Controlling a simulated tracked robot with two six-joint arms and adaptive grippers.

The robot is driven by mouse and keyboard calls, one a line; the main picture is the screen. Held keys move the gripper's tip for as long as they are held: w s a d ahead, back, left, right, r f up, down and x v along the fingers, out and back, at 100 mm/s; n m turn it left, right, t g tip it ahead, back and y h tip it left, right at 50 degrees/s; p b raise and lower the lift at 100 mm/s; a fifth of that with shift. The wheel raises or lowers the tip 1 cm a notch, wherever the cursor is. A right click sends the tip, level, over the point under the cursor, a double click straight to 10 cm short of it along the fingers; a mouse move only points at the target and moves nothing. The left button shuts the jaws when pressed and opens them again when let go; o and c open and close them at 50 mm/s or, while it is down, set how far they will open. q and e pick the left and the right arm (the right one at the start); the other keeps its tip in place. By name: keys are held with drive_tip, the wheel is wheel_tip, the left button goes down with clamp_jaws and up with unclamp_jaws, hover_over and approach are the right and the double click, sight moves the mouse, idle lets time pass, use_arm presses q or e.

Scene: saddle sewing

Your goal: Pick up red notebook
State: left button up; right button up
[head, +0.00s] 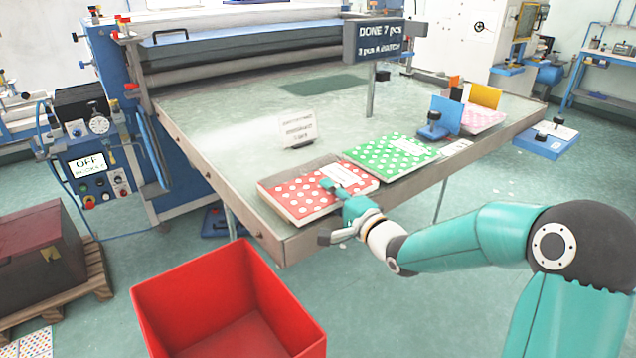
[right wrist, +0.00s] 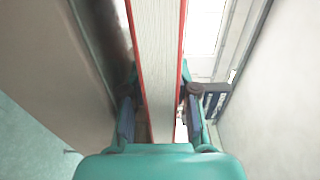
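The red notebook (head: 303,197) has white dots and a white label, and lies flat at the near edge of the table. In the right wrist view its pale page block with red covers (right wrist: 160,60) runs between my fingers. My right gripper (head: 328,211) is at the notebook's near right edge, with one finger over the top cover and the other lower, below the table edge. In the right wrist view the gripper (right wrist: 158,118) is open around the notebook, with a gap visible at the left finger. My left gripper is not in view.
A green dotted notebook (head: 385,157) lies right beside the red one, and a pink one (head: 478,119) farther right. A sign on a post (head: 370,95) stands behind. An empty-looking red bin (head: 205,290) is below the table's front edge.

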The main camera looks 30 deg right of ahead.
drive_tip(key=shift+w, duration=0.35)
clamp_jaws()
wheel_tip(320, 180, up, 20)
drive_tip(key=p, duration=0.4)
idle(0.4)
